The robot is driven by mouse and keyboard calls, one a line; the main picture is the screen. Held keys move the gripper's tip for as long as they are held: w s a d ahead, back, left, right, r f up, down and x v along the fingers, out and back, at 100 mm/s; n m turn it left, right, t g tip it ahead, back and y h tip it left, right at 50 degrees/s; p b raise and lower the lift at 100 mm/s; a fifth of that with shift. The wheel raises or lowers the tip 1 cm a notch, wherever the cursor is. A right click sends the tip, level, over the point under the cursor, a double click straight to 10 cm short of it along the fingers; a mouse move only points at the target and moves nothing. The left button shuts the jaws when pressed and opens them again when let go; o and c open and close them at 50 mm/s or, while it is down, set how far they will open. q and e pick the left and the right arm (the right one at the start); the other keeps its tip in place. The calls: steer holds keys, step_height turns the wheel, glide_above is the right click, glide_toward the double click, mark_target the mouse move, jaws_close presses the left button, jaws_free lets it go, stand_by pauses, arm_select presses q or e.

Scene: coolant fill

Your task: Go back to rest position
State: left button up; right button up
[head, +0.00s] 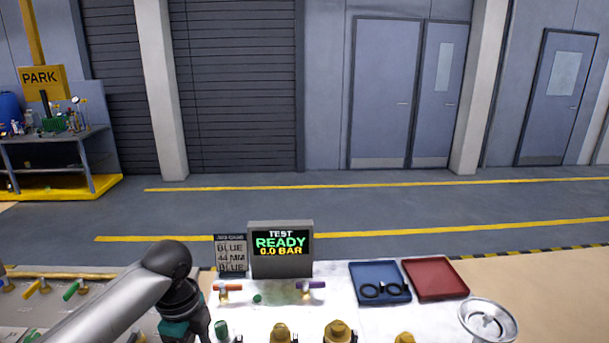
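My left arm comes in from the lower left, and its dark wrist and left gripper (190,325) hang over the left part of the white worktop (340,295). The gripper runs to the bottom edge of the head view. Its fingers do not show clearly, so I cannot tell whether it is open or holds anything. A green-capped item (221,330) stands just right of it. My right gripper is not in view.
A test display (282,242) reads "READY 0.0 BAR", beside a label board (231,253). Orange-handled (228,288) and purple-handled (312,286) valves stand in front. A blue tray (367,271) holds black rings. A red tray (436,279) looks empty. Brass fittings (339,331) and a round metal dish (488,321) are nearer.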

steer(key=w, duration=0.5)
arm_select(q)
steer(key=s+d+f+n+t+h, duration=0.2)
steer(key=s+d+f+n, duration=0.5)
steer(key=s+d, duration=0.2)
steer(key=s+a+n+t+y, duration=0.1)
steer(key=s+a+n, duration=0.2)
steer(key=s+n, duration=0.3)
steer(key=s+a+n+y, duration=0.1)
steer(key=s+a+n, duration=0.2)
steer(key=s+n, duration=0.25)
step_height(320, 180, down, 30)
steer(key=s+b, duration=0.2)
steer(key=b, duration=0.8)
steer(key=s+f+b, duration=0.3)
steer(key=s+f, duration=0.2)
steer(key=f, duration=0.3)
steer(key=s+a+f+g+b, duration=0.1)
steer(key=s+f+b, duration=0.2)
steer(key=s+f, duration=0.2)
steer(key=s+a+f+m+g+b, duration=0.1)
steer(key=s+f+b, duration=0.2)
steer(key=f, duration=0.8)
steer(key=shift+s+f, duration=0.25)
steer(key=shift+s, duration=1)
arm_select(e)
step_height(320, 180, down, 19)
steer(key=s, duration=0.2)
